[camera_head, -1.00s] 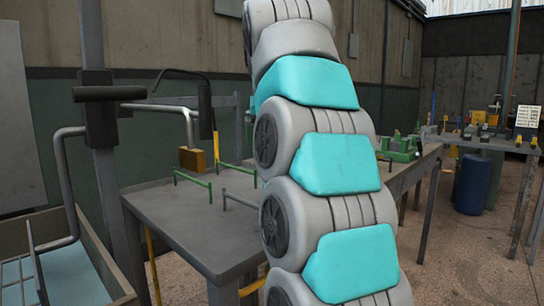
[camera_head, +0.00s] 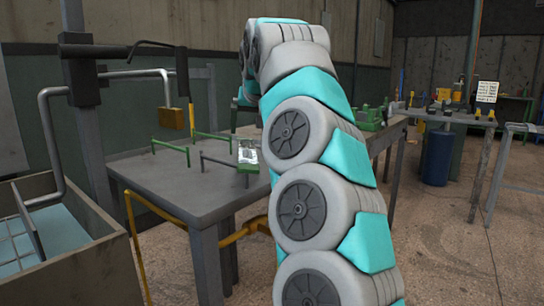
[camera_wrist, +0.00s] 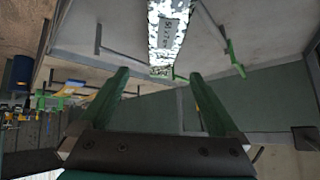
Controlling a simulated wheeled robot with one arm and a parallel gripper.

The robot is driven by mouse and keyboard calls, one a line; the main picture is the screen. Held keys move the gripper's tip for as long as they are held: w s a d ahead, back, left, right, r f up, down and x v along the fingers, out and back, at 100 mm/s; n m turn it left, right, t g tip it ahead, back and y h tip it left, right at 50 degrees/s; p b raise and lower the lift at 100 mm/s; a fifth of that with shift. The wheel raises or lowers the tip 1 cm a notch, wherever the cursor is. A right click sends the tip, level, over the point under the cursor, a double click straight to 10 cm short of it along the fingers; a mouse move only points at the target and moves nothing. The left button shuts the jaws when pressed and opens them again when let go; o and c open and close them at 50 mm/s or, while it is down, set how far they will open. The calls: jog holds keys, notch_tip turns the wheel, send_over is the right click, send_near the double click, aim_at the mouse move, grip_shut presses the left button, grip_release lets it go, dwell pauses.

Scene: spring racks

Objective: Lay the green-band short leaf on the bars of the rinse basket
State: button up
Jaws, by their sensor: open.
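A short pale, mottled leaf (camera_head: 247,154) lies at the right end of the grey bar on the table in the head view. It also shows at the top of the wrist view (camera_wrist: 168,25), with a grey printed patch; I cannot make out a green band. My gripper (camera_wrist: 162,72) is open, its two green fingers apart with nothing between them. The leaf is beyond the fingertips.
The grey table (camera_head: 190,190) carries a green bar (camera_head: 170,146) and a grey bar (camera_head: 218,161). A yellow block (camera_head: 172,118) hangs behind it beside a dark post. A blue barrel (camera_head: 437,158) and another bench stand at the back right. Open floor lies at the right.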

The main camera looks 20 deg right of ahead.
aim_at(247, 148)
jog(key=shift+w+f, duration=0.2)
jog(key=shift+f, duration=0.2)
jog(key=shift+a+p+x, duration=0.15)
jog(key=shift+p+x, duration=0.1)
jog(key=shift+x, duration=1.6)
jog(key=shift+a+p+x, duration=0.1)
jog(key=shift+p+x, duration=0.1)
jog(key=shift+x, duration=1.6)
grip_shut()
